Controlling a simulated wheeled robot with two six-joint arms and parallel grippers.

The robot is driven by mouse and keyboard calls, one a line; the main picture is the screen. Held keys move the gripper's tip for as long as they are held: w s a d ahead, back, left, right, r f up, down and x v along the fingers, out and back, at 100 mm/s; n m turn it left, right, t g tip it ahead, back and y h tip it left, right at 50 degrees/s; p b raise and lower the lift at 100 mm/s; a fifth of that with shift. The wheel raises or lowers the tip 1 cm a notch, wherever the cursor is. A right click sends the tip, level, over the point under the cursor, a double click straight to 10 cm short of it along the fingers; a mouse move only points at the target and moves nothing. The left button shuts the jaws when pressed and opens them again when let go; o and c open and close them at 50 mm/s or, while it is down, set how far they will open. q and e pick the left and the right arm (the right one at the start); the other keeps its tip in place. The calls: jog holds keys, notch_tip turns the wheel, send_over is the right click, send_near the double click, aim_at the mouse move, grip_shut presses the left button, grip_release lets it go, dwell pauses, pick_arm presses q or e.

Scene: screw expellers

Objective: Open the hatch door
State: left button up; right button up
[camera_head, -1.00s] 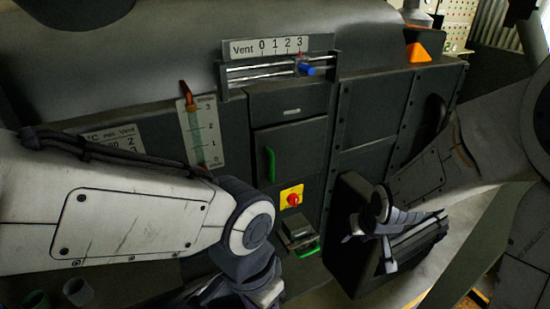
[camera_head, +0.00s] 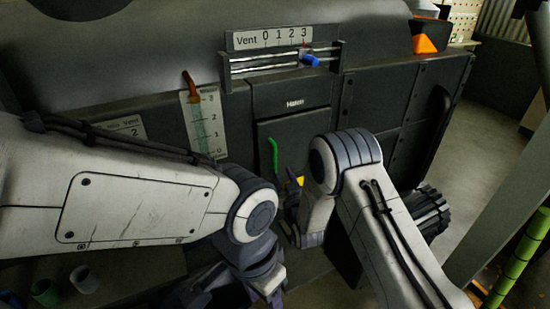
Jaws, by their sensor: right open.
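The hatch door (camera_head: 290,132) is a dark flat panel in the machine's front, below a "Hatch" label, and looks closed. Its green upright handle (camera_head: 273,155) is on the left side of the door. My right arm reaches in from the lower right and bends in front of the door's right part. My right gripper (camera_head: 292,205) is open, low in front of the panel and below the green handle, partly hidden by its own wrist; I see no contact with the handle.
The vent slider with a blue knob (camera_head: 310,61) is above the hatch. A gauge with an orange lever (camera_head: 191,85) is to its left. An orange block (camera_head: 425,44) sits on the machine top. Green and grey cups (camera_head: 45,292) are at lower left.

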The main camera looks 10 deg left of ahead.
aim_at(275, 159)
jog(key=p+x, duration=0.2)
jog(key=x, duration=0.7)
jog(key=shift+w, duration=0.15)
grip_shut()
dwell(1.2)
